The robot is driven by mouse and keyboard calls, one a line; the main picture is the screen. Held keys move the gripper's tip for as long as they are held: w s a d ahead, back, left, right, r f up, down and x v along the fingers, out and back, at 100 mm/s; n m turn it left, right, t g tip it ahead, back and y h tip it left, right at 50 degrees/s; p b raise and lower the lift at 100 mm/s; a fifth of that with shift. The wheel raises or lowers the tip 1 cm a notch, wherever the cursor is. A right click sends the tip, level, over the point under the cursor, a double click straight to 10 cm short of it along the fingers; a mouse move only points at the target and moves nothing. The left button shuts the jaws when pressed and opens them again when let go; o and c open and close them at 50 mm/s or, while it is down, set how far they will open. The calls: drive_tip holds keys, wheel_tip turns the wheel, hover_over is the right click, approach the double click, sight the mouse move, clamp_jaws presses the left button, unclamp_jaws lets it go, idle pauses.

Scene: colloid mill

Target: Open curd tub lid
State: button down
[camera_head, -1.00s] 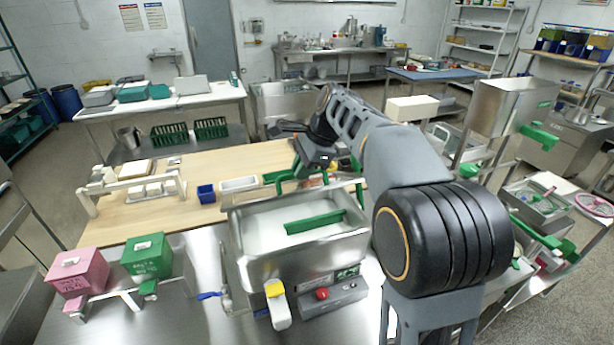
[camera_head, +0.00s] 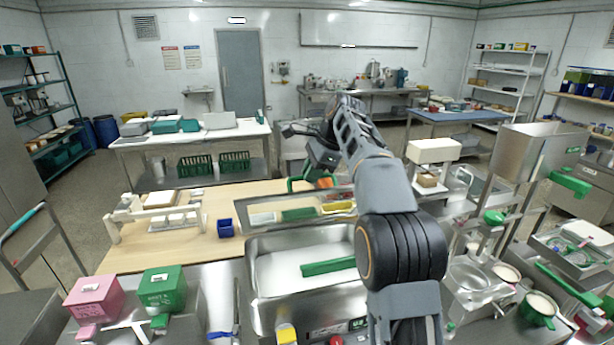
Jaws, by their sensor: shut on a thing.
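The curd tub (camera_head: 250,285) is a steel vessel at the centre front, with white contents and a green bar (camera_head: 328,267) lying across them. Its lid appears as a thin steel-edged panel (camera_head: 300,225) raised along the tub's far side, with trays showing behind or through it. A green handle (camera_head: 293,184) stands at the lid's upper edge. My gripper (camera_head: 312,178) is shut on this green handle, above and beyond the tub. My arm hides the right end of the lid and the tub, and the fingertips are small and partly hidden.
A wooden table (camera_head: 180,245) behind the tub holds a blue bin (camera_head: 225,228) and a white press frame (camera_head: 150,218). Pink (camera_head: 93,297) and green (camera_head: 162,288) boxes stand at front left. Steel equipment with a hopper (camera_head: 535,150) crowds the right.

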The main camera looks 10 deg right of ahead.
drive_tip(key=shift+w+f, duration=0.1)
drive_tip(key=shift+f, duration=0.35)
drive_tip(key=c, duration=1.6)
unclamp_jaws()
drive_tip(key=o, duration=0.3)
drive_tip(key=shift+w+d+f, duration=0.1)
drive_tip(key=shift+w+f, duration=0.05)
drive_tip(key=shift+w, duration=0.3)
drive_tip(key=shift+o, duration=0.8)
drive_tip(key=shift+s+r, duration=0.25)
drive_tip(key=shift+s, duration=0.05)
drive_tip(key=shift+w, duration=0.1)
drive_tip(key=shift+v, duration=3.7)
